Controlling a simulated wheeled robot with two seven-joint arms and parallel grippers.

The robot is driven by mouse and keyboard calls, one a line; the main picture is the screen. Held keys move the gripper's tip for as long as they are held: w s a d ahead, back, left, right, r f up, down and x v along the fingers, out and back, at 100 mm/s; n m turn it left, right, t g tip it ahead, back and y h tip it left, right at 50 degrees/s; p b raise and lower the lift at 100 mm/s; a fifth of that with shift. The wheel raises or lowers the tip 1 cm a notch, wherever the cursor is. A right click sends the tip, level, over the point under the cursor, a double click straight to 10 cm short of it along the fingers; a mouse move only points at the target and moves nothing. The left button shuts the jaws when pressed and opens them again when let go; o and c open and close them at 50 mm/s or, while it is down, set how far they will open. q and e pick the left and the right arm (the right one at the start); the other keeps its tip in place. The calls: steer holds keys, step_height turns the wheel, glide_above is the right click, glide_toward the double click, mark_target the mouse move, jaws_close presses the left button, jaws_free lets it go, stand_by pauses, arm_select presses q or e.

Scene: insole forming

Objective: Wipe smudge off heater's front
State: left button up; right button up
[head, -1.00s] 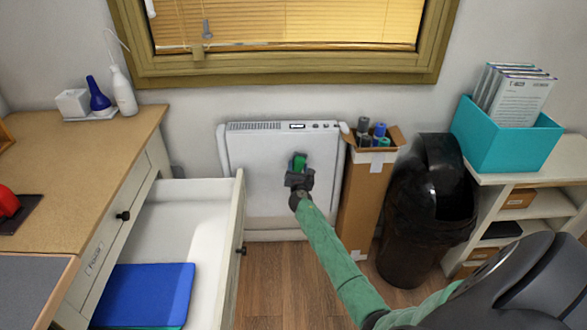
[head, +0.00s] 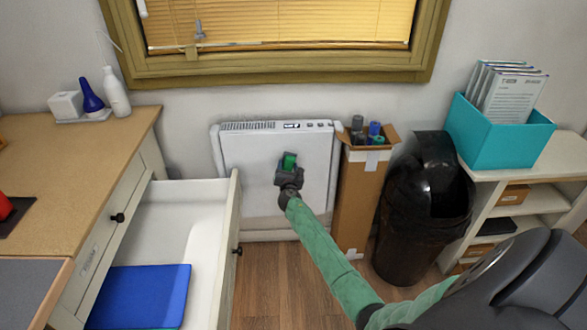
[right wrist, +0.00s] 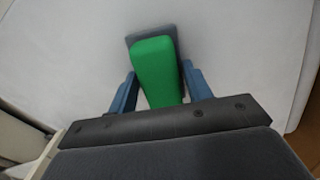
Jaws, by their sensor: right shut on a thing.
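The white heater (head: 250,180) stands against the wall under the window. It fills most of the right wrist view (right wrist: 235,60) as a pale flat surface. My right gripper (head: 289,172) is in front of the heater's upper middle. In the right wrist view its blue fingers are shut on a green-handled wiper (right wrist: 155,68) with a dark grey pad. The pad points at the heater's front and seems at or very near it; contact cannot be told. I see no clear smudge on the bare parts; the area behind the pad is hidden. My left gripper is out of view.
An open drawer (head: 232,215) juts out left of the heater, below the wooden desk (head: 70,190). A cardboard box (head: 358,200) with rolls stands close on the heater's right, beside a black bin (head: 415,215). Wooden floor (head: 270,280) is free in front.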

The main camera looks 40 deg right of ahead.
steer(key=shift+w+a+r, duration=0.25)
steer(key=shift+w+a, duration=0.05)
steer(key=shift+a, duration=0.05)
steer(key=shift+c, duration=0.5)
steer(key=shift+a, duration=0.15)
steer(key=shift+s+a+f+p, duration=0.15)
steer(key=shift+s+a+p, duration=0.25)
steer(key=shift+s, duration=0.1)
steer(key=shift+v, duration=1.05)
steer(key=shift+d+p+v, duration=0.2)
steer(key=shift+p+v, duration=0.35)
steer(key=shift+v, duration=0.7)
steer(key=shift+s+f, duration=0.1)
steer(key=shift+s, duration=0.05)
